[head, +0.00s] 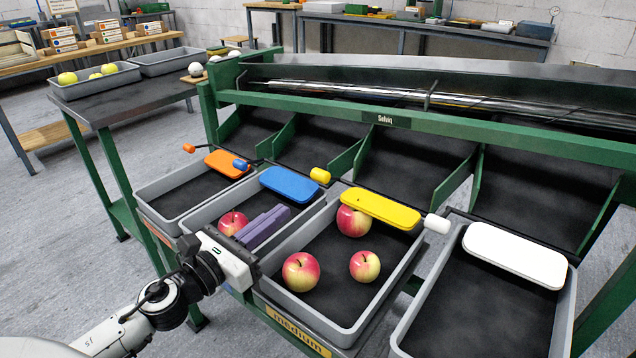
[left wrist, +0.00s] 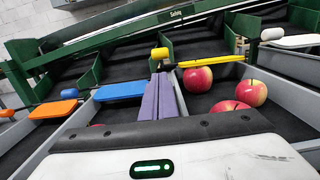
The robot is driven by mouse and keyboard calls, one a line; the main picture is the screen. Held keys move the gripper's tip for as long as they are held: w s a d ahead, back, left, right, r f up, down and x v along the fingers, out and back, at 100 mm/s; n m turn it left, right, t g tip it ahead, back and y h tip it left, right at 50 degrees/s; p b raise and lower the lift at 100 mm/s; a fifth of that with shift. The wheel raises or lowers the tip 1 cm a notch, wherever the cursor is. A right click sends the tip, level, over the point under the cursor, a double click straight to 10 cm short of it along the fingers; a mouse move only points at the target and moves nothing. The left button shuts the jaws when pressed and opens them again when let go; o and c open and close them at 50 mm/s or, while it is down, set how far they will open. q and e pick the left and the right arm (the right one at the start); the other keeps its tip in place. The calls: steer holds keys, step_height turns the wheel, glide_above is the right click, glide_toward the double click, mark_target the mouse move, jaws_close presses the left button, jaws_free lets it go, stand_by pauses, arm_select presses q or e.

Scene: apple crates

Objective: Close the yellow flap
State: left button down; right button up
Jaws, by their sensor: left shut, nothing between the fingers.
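The yellow flap (head: 380,209) juts out flat over the back of the crate (head: 345,337) with three red apples, below its chute. It shows edge-on in the left wrist view (left wrist: 215,63). A yellow knob (head: 320,175) sits at its left, between the blue and yellow flaps, and also shows in the left wrist view (left wrist: 160,53). My left gripper (head: 264,225) has purple fingers pressed together with nothing between them. They are over the crate to the left, in front of the blue flap (head: 290,185) and short of the yellow knob. My right gripper is not in view.
An orange flap (head: 227,164) is at the left, a white flap (head: 515,256) at the right. A white knob (head: 437,223) is just right of the yellow flap. One apple (head: 232,222) lies beside my fingers. A green beam (head: 420,121) crosses above the chutes.

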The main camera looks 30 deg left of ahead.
arm_select(q)
steer(key=w, duration=0.9)
steer(key=shift+d+r+p, duration=0.25)
steer(key=shift+d+p, duration=0.1)
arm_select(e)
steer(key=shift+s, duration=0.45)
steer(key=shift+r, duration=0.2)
